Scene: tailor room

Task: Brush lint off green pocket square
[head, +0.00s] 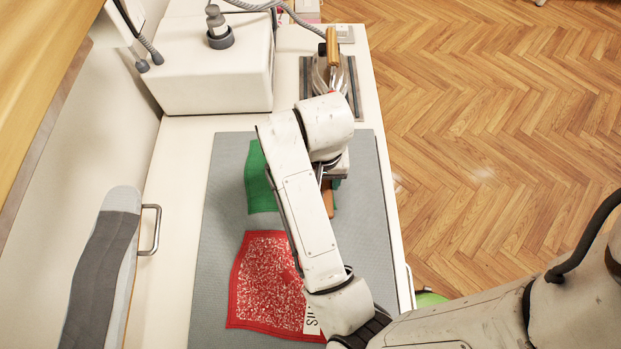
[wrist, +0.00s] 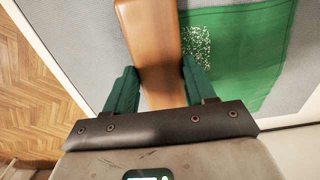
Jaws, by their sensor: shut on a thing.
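The green pocket square (head: 259,180) lies on the grey mat, partly hidden behind my arm in the head view. In the wrist view the green pocket square (wrist: 262,50) shows a patch of white lint specks (wrist: 197,47) near the brush. My gripper (wrist: 155,82) is shut on the brown wooden handle of the brush (wrist: 150,40), one green finger on each side. In the head view the brush (head: 328,200) shows just right of my arm, over the right part of the green cloth. Its bristles are hidden, so I cannot tell whether they touch the cloth.
A red patterned cloth (head: 262,285) with a white label lies nearer on the grey mat (head: 225,165). An iron (head: 333,70) stands on a rest at the back. A white box-shaped machine (head: 215,75) is at the back left. A padded board (head: 105,265) is at the left.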

